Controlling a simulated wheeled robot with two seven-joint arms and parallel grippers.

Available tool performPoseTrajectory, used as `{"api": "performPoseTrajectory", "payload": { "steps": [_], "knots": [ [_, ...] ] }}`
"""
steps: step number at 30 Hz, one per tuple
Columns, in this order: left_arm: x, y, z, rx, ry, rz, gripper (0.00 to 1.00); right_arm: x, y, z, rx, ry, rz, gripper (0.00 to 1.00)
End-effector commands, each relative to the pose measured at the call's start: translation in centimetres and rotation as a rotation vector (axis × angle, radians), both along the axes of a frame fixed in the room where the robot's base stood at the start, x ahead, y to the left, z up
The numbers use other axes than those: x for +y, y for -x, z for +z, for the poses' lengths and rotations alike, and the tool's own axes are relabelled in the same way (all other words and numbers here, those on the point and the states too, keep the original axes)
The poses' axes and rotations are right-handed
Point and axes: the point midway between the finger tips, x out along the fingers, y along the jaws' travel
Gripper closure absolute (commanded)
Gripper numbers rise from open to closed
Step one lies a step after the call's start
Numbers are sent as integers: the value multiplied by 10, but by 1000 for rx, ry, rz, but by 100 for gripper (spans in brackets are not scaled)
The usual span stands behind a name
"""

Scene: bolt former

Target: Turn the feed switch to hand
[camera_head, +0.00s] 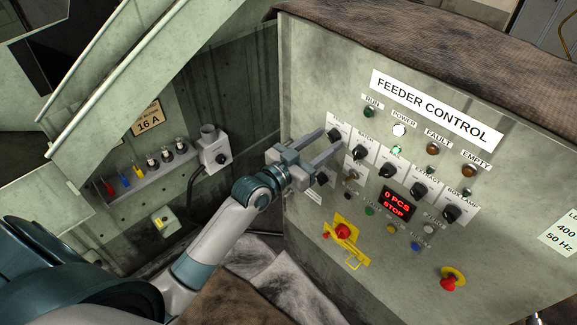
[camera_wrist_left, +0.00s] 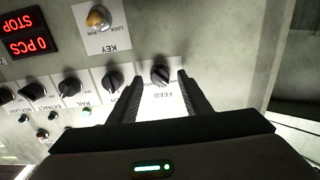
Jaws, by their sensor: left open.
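The feed switch (camera_wrist_left: 160,73) is a black rotary knob on a white plate marked FEED, seen upside down in the left wrist view. In the head view the feed switch (camera_head: 334,134) is the upper left knob of the panel's slanting row. My left gripper (camera_wrist_left: 160,76) is open, with one fingertip on each side of the knob. Whether the fingers touch it cannot be told. In the head view my left gripper (camera_head: 331,140) reaches the panel from the left, partly covering the knob's surroundings. The knob's position marks are too small or hidden to read. My right gripper is out of view.
The feeder control panel (camera_head: 310,90) has several other black knobs close by, such as the neighbouring knob (camera_wrist_left: 112,82). A key switch (camera_wrist_left: 98,18) is near the feed switch. A red display (camera_head: 397,205), a yellow-guarded red switch (camera_head: 343,231) and a red emergency button (camera_head: 450,281) sit lower.

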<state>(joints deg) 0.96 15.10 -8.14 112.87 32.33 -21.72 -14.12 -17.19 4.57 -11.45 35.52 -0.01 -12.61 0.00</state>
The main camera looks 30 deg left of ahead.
Motion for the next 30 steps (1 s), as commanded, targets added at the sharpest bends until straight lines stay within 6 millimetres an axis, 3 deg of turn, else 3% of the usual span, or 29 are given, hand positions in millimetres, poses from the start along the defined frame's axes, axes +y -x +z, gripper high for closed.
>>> {"api": "performPoseTrajectory", "payload": {
  "steps": [21, 30],
  "knots": [
    [44, 122, -4, 0, -3, 0, 56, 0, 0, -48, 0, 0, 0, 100],
    [54, 148, -1, -2, -2, 1, 56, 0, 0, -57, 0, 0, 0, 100]
  ]
}}
